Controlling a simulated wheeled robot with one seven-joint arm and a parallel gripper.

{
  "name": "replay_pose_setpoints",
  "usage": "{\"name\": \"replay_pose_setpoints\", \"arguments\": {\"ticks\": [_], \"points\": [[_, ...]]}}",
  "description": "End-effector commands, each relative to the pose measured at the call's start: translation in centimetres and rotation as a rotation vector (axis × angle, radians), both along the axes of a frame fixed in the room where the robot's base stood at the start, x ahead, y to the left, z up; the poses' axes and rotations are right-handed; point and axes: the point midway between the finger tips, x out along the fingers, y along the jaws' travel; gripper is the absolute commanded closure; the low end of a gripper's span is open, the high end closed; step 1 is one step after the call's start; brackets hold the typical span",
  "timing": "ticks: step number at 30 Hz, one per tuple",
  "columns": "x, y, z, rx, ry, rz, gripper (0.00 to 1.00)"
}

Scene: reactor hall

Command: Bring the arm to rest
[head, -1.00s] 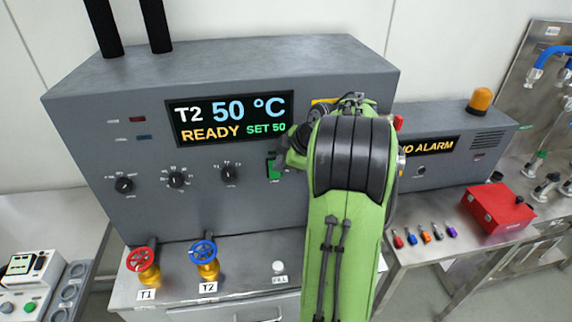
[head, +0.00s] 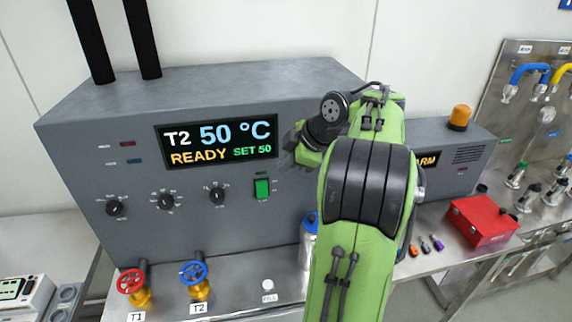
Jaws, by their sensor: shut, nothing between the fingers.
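My green and black arm (head: 372,180) rises from the bottom of the head view. Its bent wrist (head: 325,128) is folded to the left, in front of the right part of the large grey cabinet (head: 75,160). My gripper's fingers do not show; the arm or wrist hides them. The cabinet's display (head: 218,143) reads T2 50 °C, READY, SET 50.
A blue-capped bottle (head: 308,250) stands just left of my arm, partly hidden. A red valve (head: 131,281) and a blue valve (head: 193,274) stand at the front left. A red box (head: 482,220) and an alarm unit (head: 455,165) are at right.

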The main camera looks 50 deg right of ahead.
Motion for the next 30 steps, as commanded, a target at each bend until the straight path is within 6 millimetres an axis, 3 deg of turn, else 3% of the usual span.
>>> {"name": "replay_pose_setpoints", "arguments": {"ticks": [9,11,14,16,18,22,24,27,30], "points": [[0.0,0.1,0.0,0.001,0.0,-0.001,1.0],[0.3,1.1,0.1,0.008,0.001,-0.009,1.0],[1.2,6.3,0.7,0.058,0.015,-0.072,1.0],[0.8,12.0,0.6,0.118,0.039,-0.156,1.0],[-1.0,17.5,-0.2,0.177,0.068,-0.254,1.0],[-7.0,25.0,-3.5,0.267,0.122,-0.435,1.0],[-10.6,27.0,-5.8,0.301,0.141,-0.532,1.0],[-14.6,27.9,-8.6,0.333,0.152,-0.642,1.0],[-16.5,27.8,-10.2,0.35,0.153,-0.708,1.0]]}}
